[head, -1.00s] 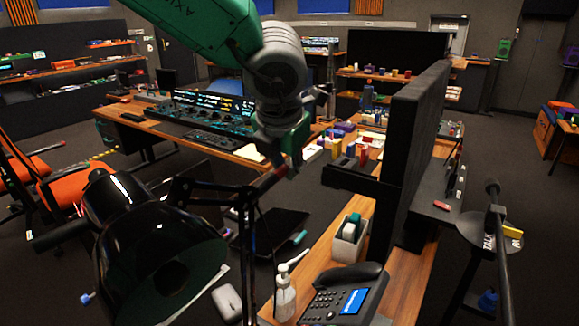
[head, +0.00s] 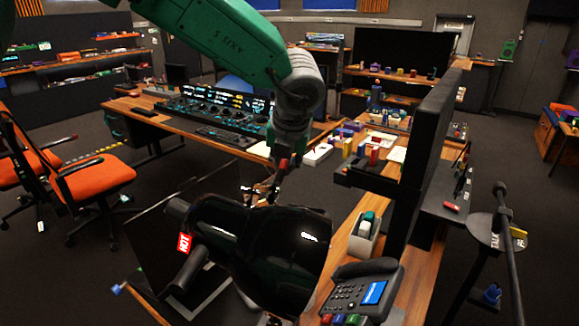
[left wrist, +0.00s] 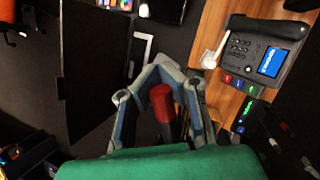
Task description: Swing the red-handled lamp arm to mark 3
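The black desk lamp (head: 265,250) fills the lower middle of the head view, its hood turned side-on with a red HOT label (head: 184,243). My left gripper (head: 285,158) is above and behind the hood. In the left wrist view its fingers (left wrist: 160,76) close around the red handle (left wrist: 161,103), which points up between them. In the head view the handle is mostly hidden by the gripper, and most of the lamp arm is hidden behind the hood. I cannot make out mark 3 or any numbered scale. My right gripper is not in view.
A dark upright monitor panel (head: 428,150) is close on the right. Orange chairs (head: 95,181) stand at the left. A console desk (head: 215,112) is behind.

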